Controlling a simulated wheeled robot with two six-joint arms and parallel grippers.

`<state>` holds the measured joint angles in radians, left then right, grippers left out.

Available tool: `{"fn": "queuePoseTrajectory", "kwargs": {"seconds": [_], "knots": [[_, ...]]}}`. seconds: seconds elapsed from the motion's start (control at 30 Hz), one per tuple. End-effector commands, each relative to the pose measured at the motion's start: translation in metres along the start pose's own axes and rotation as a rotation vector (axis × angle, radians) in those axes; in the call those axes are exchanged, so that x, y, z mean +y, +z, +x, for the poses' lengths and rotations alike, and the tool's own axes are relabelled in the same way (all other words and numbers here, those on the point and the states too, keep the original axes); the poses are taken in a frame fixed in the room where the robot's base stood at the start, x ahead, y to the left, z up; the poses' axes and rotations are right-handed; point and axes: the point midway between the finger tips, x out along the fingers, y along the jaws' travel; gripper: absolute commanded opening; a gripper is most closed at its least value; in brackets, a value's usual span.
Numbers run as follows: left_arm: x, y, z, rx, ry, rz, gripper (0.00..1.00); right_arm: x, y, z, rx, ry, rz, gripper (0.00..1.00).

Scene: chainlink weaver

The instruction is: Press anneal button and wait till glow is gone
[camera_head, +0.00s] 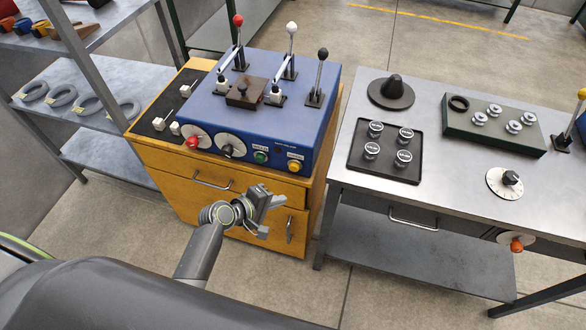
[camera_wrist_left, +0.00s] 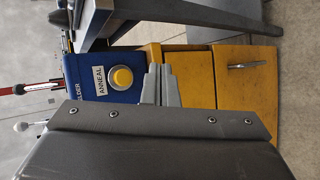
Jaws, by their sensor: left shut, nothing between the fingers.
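The yellow anneal button (camera_head: 294,166) sits at the lower right of the blue welder's front panel (camera_head: 280,150). In the left wrist view the same yellow button (camera_wrist_left: 122,78) shows in a pale ring beside an "ANNEAL" label (camera_wrist_left: 100,81). My left gripper (camera_head: 268,212) is shut and empty in front of the wooden cabinet, below the button and apart from it. Its fingers (camera_wrist_left: 160,86) also show in the left wrist view, beside the button in the picture. I cannot make out a distinct glow on the welder. My right gripper is not in view.
A green button (camera_head: 260,157) is left of the yellow one, then round dials (camera_head: 230,145). Levers with red, white and black knobs stand on the welder. The wooden cabinet (camera_head: 170,160) carries it. A metal table (camera_head: 440,195) with a tray stands right, shelves (camera_head: 90,85) left.

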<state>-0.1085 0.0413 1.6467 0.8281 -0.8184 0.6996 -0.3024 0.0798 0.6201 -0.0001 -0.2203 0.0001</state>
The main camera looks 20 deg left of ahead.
Motion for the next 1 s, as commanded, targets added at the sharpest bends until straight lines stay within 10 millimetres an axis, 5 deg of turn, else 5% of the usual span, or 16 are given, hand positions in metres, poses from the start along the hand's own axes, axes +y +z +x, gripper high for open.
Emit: {"fn": "queuePoseTrajectory", "kwargs": {"seconds": [0.5,1.0], "knots": [[0.033,-0.035,0.047,0.001,-0.001,0.002,0.0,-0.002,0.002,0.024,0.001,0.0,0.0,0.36],[0.04,-0.04,0.055,0.001,-0.001,0.001,0.0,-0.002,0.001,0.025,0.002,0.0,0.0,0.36]]}}
